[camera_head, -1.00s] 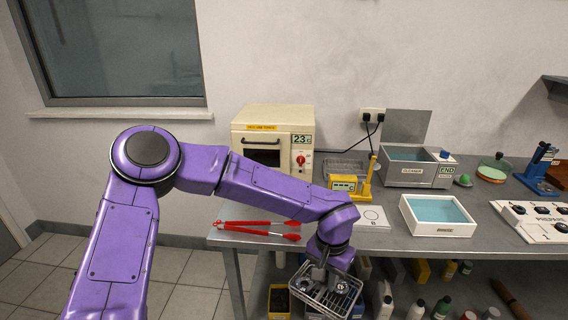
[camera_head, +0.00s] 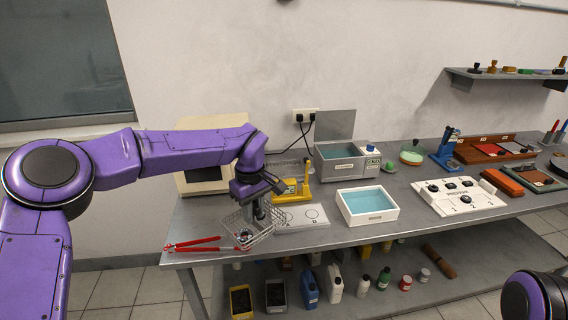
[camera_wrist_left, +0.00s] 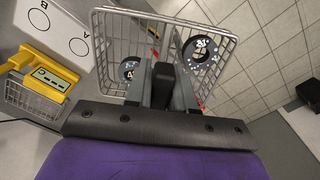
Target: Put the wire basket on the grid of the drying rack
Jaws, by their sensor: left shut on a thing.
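The wire basket (camera_head: 265,240) hangs from my left gripper (camera_head: 257,214) above the front left part of the bench, beside the red tongs. It looks tilted. Round dark pieces with pale centres (camera_wrist_left: 200,52) lie in the basket. A wire grid that looks like the drying rack (camera_head: 284,166) stands at the back of the bench, partly hidden by my arm and the yellow device. My right gripper is out of view.
The yellow device (camera_head: 291,190) and a white board marked with circles (camera_head: 302,219) stand right of the basket. The red tongs (camera_head: 192,245) lie at the left edge. A white tray of blue liquid (camera_head: 367,204) and the cleaner bath (camera_head: 345,162) are further right.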

